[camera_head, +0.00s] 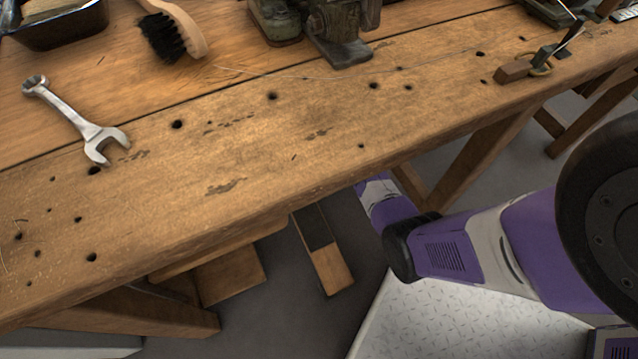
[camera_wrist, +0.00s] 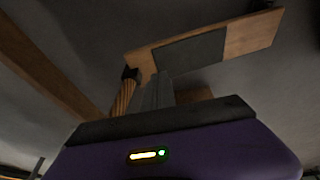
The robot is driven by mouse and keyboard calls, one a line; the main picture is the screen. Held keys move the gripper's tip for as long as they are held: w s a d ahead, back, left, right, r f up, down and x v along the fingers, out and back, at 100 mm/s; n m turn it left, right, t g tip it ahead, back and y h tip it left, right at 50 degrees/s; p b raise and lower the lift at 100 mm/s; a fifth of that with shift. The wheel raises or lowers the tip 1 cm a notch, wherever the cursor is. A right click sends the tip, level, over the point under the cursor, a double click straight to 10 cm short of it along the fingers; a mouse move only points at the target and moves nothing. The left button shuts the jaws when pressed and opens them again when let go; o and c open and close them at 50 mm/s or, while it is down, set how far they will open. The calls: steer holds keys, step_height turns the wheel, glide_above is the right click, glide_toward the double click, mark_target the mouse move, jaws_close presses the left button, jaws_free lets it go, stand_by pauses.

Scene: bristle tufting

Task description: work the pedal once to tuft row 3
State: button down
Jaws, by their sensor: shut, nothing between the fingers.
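The pedal (camera_head: 322,248), a wooden board with a dark pad, slopes near the floor below the bench's front edge. It also shows in the wrist view (camera_wrist: 251,36), where it runs across the top. My gripper (camera_wrist: 160,78) is shut and empty in the wrist view, its grey fingers just in front of the pedal's board. I cannot tell whether they touch it. In the head view the bench hides my gripper; my purple arm reaches down under the bench's edge. A ribbed brown part (camera_wrist: 123,98) stands left of the fingers. No tufting rows can be made out.
The wooden bench (camera_head: 300,140) fills the upper left, with a wrench (camera_head: 78,118), a black-bristled brush (camera_head: 172,32), a dark tray (camera_head: 60,27) and a green metal machine (camera_head: 338,30) on it. Wooden legs and braces (camera_head: 490,145) stand below. A patterned light plate (camera_head: 440,322) lies at the lower right.

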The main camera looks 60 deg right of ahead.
steer(key=b+x, duration=0.1)
steer(key=x, duration=0.1)
steer(key=b+x, duration=0.1)
steer(key=x, duration=0.1)
steer(key=b+x, duration=0.1)
steer(key=x, duration=0.1)
steer(key=shift+d+f, duration=0.25)
steer(key=shift+f, duration=0.2)
steer(key=shift+w+d+f+b, duration=0.1)
steer(key=shift+w+f+b, duration=0.05)
steer(key=shift+f+b, duration=0.65)
